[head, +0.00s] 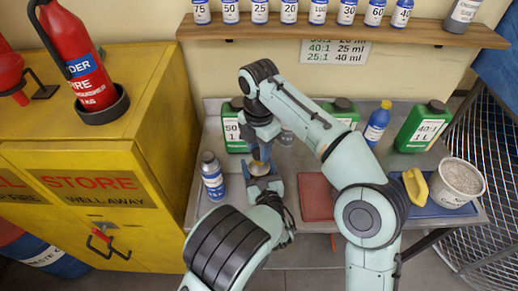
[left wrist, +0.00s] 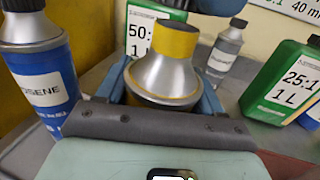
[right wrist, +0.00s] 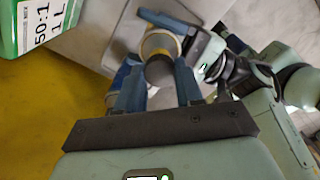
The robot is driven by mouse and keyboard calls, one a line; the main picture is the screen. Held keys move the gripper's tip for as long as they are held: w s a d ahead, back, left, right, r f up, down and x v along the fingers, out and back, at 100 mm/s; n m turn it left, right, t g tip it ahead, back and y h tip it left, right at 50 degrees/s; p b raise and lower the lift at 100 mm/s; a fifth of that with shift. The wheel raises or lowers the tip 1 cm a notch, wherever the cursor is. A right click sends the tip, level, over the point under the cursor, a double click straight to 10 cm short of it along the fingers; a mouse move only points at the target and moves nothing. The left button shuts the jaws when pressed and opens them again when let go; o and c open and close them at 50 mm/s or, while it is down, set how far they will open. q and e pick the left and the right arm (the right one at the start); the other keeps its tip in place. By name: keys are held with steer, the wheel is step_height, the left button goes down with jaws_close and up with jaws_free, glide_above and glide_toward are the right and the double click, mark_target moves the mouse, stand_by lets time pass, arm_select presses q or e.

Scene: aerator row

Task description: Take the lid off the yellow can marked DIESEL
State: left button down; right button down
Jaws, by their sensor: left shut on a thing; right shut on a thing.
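The yellow can (left wrist: 165,78) has a silver sloping shoulder and a yellow band at its top. Its DIESEL mark cannot be read. My left gripper (head: 264,184) is shut on the can from the side, with blue fingers on both sides; the can also shows in the right wrist view (right wrist: 158,42). My right gripper (head: 262,150) points down just above the can. In the right wrist view its fingers are shut on a dark round lid (right wrist: 160,72). I cannot tell whether the lid still touches the can's neck.
A blue KEROSENE bottle (head: 212,178) stands close left of the can. Green jugs (head: 424,128), a small blue bottle (head: 377,124) and a white tub (head: 456,182) stand along the bench. A brown mat (head: 317,197) lies right of the grippers. A yellow cabinet (head: 90,150) borders the left.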

steer(key=shift+r, duration=0.1)
steer(key=shift+r, duration=2)
arm_select(q)
steer(key=shift+c, duration=0.4)
jaws_free()
